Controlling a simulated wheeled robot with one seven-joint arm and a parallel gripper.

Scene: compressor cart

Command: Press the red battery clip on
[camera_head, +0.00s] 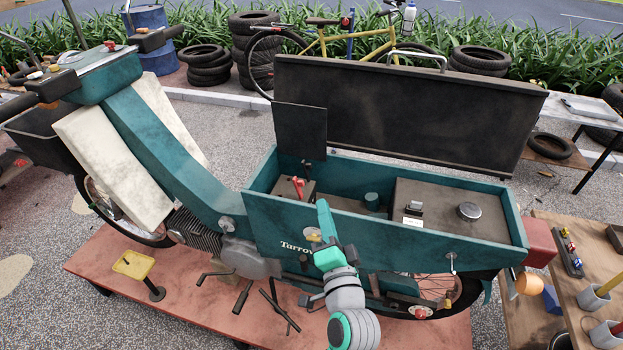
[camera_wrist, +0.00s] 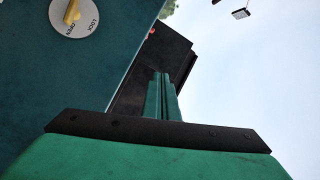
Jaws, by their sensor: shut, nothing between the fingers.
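The red battery clip (camera_head: 298,187) sits at the dark battery (camera_head: 285,192) in the left end of the teal open box (camera_head: 370,220). I cannot tell whether it is seated. In the wrist view a small red bit (camera_wrist: 152,31) shows past the box edge; it may be the clip. My green gripper (camera_head: 323,208) is shut and empty. It is at the box's near wall, with its tips near the rim, to the right of and nearer than the clip. Its closed fingers (camera_wrist: 162,97) point up past the wall in the wrist view.
A raised black lid (camera_head: 400,110) stands behind the box, with a smaller dark flap (camera_head: 300,130) behind the battery. A round OPEN/LOCK knob (camera_wrist: 73,15) is on the near wall. A dark tank with a silver cap (camera_head: 469,210) fills the box's right part.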

